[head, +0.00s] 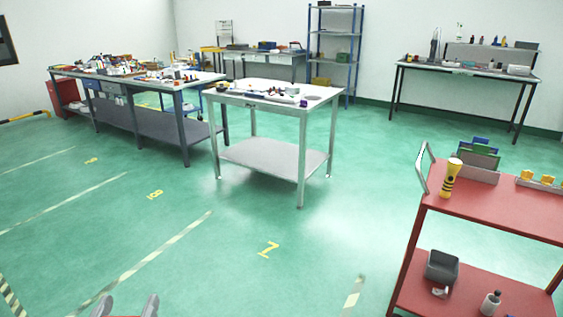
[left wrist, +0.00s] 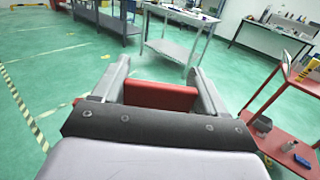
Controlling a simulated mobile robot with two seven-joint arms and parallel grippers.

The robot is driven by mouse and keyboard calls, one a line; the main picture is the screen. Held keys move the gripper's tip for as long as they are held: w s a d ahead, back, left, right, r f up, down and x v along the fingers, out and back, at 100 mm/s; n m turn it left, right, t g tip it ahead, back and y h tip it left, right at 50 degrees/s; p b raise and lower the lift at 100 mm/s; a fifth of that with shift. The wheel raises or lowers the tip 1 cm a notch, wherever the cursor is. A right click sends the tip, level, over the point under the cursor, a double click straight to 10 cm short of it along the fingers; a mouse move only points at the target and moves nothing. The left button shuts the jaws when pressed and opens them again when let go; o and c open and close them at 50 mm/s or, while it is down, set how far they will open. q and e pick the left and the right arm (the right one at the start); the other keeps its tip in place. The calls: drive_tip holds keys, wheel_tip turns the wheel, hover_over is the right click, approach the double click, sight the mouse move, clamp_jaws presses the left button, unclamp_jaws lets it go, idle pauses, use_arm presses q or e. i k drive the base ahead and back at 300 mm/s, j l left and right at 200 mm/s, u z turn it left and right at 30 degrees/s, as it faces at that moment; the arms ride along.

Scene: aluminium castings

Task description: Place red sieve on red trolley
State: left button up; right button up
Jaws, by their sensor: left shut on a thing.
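My left gripper (head: 126,306) shows at the bottom left of the head view, with only its fingertips in frame. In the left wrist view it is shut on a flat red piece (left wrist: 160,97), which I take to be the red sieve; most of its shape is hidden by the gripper. The red trolley (head: 490,200) stands at the right of the head view, with an upper and a lower red shelf and a pale handle. It also shows at the right edge of the left wrist view (left wrist: 291,137). The sieve is apart from the trolley, over the floor. My right gripper is not in view.
On the trolley's top are a yellow torch (head: 450,178), a grey holder with green and blue items (head: 479,160) and yellow pieces (head: 546,180). Its lower shelf holds a grey bin (head: 442,267) and a white bottle (head: 490,304). A white-topped table (head: 262,90) stands ahead; green floor between is clear.

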sight(521, 211)
drive_tip(key=i+l+z, duration=0.1)
drive_tip(key=l+z, duration=0.15)
drive_tip(key=z, duration=0.2)
drive_tip(key=i+l+z, duration=0.1)
drive_tip(key=z, duration=0.35)
drive_tip(key=i+l+z, duration=0.15)
drive_tip(key=z, duration=0.3)
drive_tip(key=i+l+z, duration=0.2)
drive_tip(key=z, duration=0.2)
drive_tip(key=i+l+z, duration=0.1)
drive_tip(key=i+z, duration=0.15)
drive_tip(key=i, duration=0.15)
drive_tip(key=i+z, duration=0.25)
drive_tip(key=i, duration=0.2)
